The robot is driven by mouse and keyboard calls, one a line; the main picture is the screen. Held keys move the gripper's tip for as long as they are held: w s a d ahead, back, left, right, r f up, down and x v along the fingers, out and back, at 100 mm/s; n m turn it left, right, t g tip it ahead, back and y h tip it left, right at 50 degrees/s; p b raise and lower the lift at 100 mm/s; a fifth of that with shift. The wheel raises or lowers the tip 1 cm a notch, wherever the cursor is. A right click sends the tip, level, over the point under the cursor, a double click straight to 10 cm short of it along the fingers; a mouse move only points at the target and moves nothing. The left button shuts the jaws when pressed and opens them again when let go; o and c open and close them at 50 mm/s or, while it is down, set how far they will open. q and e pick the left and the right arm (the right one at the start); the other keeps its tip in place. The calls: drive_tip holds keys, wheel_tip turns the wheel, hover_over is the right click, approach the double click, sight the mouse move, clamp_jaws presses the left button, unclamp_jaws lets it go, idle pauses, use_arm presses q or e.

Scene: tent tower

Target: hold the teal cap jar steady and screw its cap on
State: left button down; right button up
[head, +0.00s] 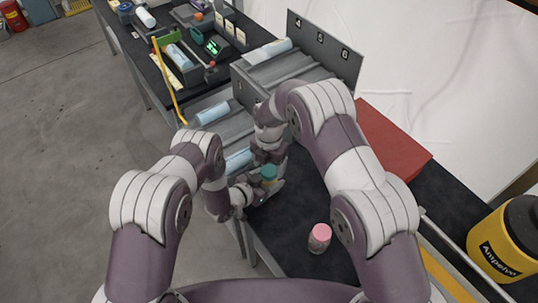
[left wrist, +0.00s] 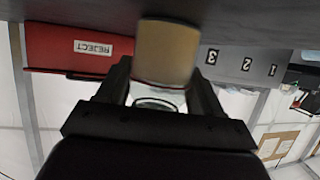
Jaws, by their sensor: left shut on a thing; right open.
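The teal cap (head: 268,172) shows in the head view just below my right gripper (head: 268,160), whose jaws are open around or just above it. The jar is between the fingers of my left gripper (head: 262,190), which is shut on it from the left. In the left wrist view, which is upside down, the jar's tan body (left wrist: 167,52) stands between the fingers of that gripper (left wrist: 158,88), with a clear part and a dark ring nearer the camera. The teal cap does not show there, and I cannot tell how it sits on the jar.
A pink-capped jar (head: 320,238) stands on the dark table (head: 285,215), to the right of the grippers. Sloped grey chutes (head: 290,70) lie behind my arms. A red reject bin (head: 390,140) and a yellow canister (head: 505,240) are on the right.

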drive_tip(key=shift+f, duration=0.8)
drive_tip(key=c, duration=1.1)
drive_tip(key=m, duration=0.4)
drive_tip(key=shift+m, duration=0.3)
drive_tip(key=m, duration=0.5)
drive_tip(key=o, duration=1.2)
drive_tip(key=shift+c, duration=0.2)
